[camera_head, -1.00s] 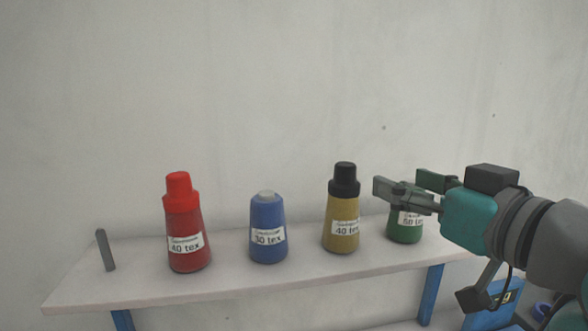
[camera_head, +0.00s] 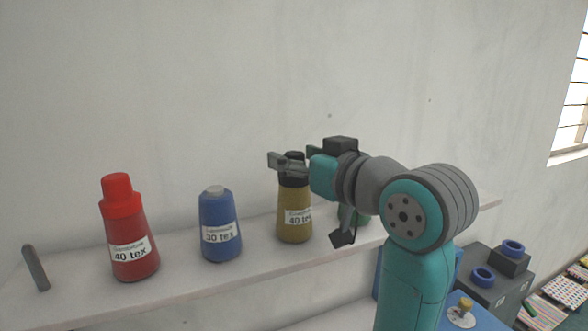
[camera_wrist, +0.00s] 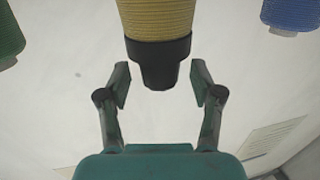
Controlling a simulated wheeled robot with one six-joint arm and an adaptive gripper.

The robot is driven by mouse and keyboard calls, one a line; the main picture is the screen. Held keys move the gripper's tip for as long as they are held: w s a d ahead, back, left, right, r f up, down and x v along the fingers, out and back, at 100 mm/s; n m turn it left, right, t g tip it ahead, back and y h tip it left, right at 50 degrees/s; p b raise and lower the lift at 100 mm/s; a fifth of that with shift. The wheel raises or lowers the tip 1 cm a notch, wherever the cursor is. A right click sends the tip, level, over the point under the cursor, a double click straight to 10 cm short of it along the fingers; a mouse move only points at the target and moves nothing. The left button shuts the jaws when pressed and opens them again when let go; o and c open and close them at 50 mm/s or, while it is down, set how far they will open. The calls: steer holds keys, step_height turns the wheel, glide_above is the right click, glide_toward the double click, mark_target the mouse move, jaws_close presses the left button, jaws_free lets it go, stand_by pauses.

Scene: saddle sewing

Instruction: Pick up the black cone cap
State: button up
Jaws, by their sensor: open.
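The black cone cap (camera_head: 293,181) sits on top of the yellow thread cone (camera_head: 294,222), which stands upright on the shelf. My gripper (camera_head: 291,158) is open at the height of the cap and partly hides it in the head view. In the wrist view the cap (camera_wrist: 162,62) lies between the two spread fingers of my gripper (camera_wrist: 160,82), with a gap on each side. The fingers do not appear to touch it. The gripper holds nothing.
The white shelf (camera_head: 180,285) also bears a red capped cone (camera_head: 130,240), a blue cone (camera_head: 219,235), a green cone (camera_head: 350,217) mostly behind my arm, and a thin grey peg (camera_head: 36,268) at left. The wall is close behind. Grey boxes (camera_head: 480,295) stand lower right.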

steer(key=shift+w+a, duration=0.25)
steer(key=shift+w, duration=0.15)
steer(key=c, duration=1)
steer(key=shift+c, duration=0.2)
steer(key=shift+r, duration=0.1)
